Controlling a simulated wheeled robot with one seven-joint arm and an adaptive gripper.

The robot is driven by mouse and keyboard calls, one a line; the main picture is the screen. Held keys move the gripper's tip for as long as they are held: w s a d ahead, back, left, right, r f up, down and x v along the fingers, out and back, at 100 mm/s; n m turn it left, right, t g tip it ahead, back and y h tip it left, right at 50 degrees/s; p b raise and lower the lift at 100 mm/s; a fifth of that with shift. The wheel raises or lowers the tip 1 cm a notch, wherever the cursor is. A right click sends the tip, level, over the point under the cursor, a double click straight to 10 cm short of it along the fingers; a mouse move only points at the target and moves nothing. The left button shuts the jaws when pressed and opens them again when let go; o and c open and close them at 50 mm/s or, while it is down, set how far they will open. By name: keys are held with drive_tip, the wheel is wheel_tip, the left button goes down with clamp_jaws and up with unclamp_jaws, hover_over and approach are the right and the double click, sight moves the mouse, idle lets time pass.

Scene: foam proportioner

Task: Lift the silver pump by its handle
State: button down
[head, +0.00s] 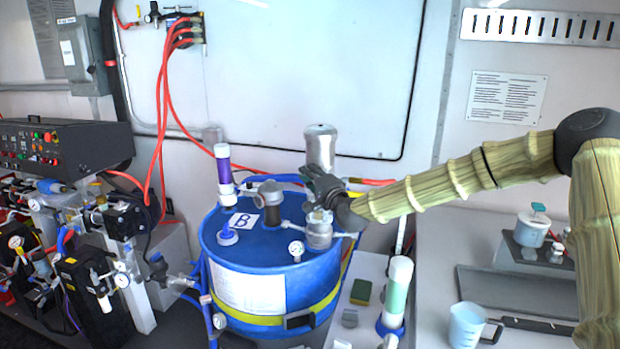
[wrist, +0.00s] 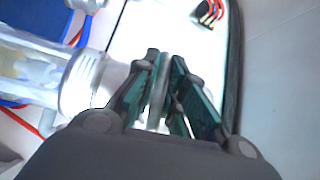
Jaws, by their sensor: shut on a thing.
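The silver pump (head: 320,146) is upright above the right part of the blue drum (head: 268,255) marked B. Its rounded metal cylinder rises behind my gripper (head: 320,187), which hides its middle. A silver fitting (head: 319,231) shows below my gripper at the drum top; I cannot tell whether it is joined to the pump. In the wrist view, the pump's shiny body (wrist: 40,75) lies to the left of my gripper (wrist: 165,92). The fingers are closed around a thin pale bar, apparently the pump's handle (wrist: 160,98).
A purple-and-white cylinder (head: 223,166) and a grey capped pipe (head: 269,200) stand on the drum's left. A green-white tube (head: 396,290) stands on the bench at right. Red hoses (head: 166,90) hang behind. The whiteboard wall (head: 290,70) is clear above the pump.

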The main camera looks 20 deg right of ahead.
sight(311, 145)
wheel_tip(311, 145, up, 9)
drive_tip(key=shift+r, duration=0.15)
drive_tip(key=c, duration=1.8)
unclamp_jaws()
drive_tip(key=shift+d, duration=0.1)
drive_tip(key=shift+s, duration=0.1)
drive_tip(key=v, duration=1.2)
drive_tip(key=shift+f, duration=0.2)
